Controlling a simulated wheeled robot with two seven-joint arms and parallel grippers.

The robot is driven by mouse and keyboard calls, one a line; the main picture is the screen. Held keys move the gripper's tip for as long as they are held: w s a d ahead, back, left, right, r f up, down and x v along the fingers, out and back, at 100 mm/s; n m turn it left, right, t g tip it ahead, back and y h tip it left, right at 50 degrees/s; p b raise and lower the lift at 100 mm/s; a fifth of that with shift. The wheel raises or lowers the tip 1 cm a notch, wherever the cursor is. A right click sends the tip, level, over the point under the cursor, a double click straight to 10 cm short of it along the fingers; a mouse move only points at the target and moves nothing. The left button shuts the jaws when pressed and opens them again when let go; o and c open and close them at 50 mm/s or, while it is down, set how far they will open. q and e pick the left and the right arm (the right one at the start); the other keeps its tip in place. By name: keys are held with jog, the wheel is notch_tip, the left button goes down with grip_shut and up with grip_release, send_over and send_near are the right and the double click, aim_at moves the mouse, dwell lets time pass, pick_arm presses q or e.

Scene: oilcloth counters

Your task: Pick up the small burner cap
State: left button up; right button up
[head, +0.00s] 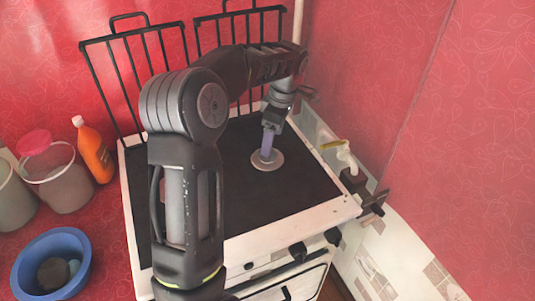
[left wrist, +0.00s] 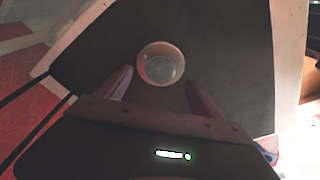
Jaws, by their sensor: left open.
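The small burner cap (head: 274,166) is a flat, round, grey-beige disc lying on the dark stove top (head: 215,200). In the left wrist view the cap (left wrist: 161,66) shows as a round piece with a pale rim and a greyer centre. In the left wrist view the left gripper (left wrist: 158,88) is open and empty, with the cap just beyond and between the two fingertips. Whether a finger touches it cannot be told. My right gripper is not in view.
Black grates (head: 115,80) stand upright behind the stove. A yellow-handled valve (head: 340,146) is on the wall at right. At left are an orange bottle (head: 92,150), a clear bucket (head: 58,178) and a blue bowl (head: 38,250). The stove top around the cap is clear.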

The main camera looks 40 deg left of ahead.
pick_arm(q)
jog(key=f, duration=0.1)
jog(key=f+p, duration=0.1)
jog(key=f, duration=0.1)
jog(key=a+f, duration=0.1)
jog(key=f, duration=0.1)
jog(key=shift+s, duration=0.25)
jog(key=shift+c, duration=0.6)
jog(key=c, duration=1.3)
jog(key=shift+r, duration=0.1)
notch_tip(320, 180, up, 10)
jog(key=shift+b, duration=0.4)
